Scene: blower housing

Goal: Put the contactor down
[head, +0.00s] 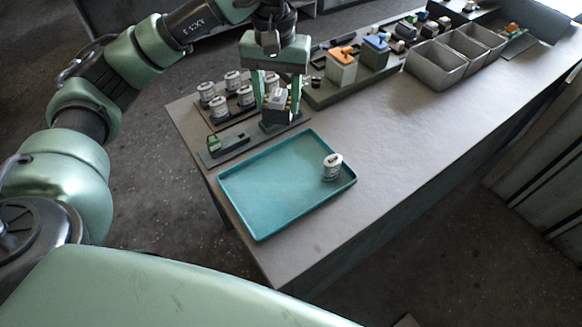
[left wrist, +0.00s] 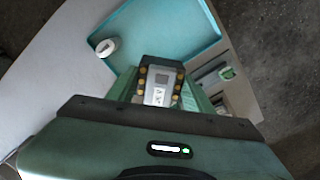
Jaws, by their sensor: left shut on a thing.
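The contactor (head: 278,100), a small block with a pale top and a dark body, is between the fingers of my left gripper (head: 277,108). The gripper points down and is shut on it. In the left wrist view the contactor (left wrist: 160,88) shows a grey and white face with rows of brass screws, between the green fingers (left wrist: 160,95). It is over the far side of the table, behind the teal tray (head: 262,190). I cannot tell whether its underside touches the surface below. My right gripper is not in view.
A white cylinder (head: 332,166) stands in the tray's right corner; the rest of the tray is empty. Several similar cylinders stand left of the gripper. A dark strip with a green piece (head: 214,143) lies nearby. Orange-topped (head: 342,66) and blue-topped blocks and grey bins (head: 436,66) stand right.

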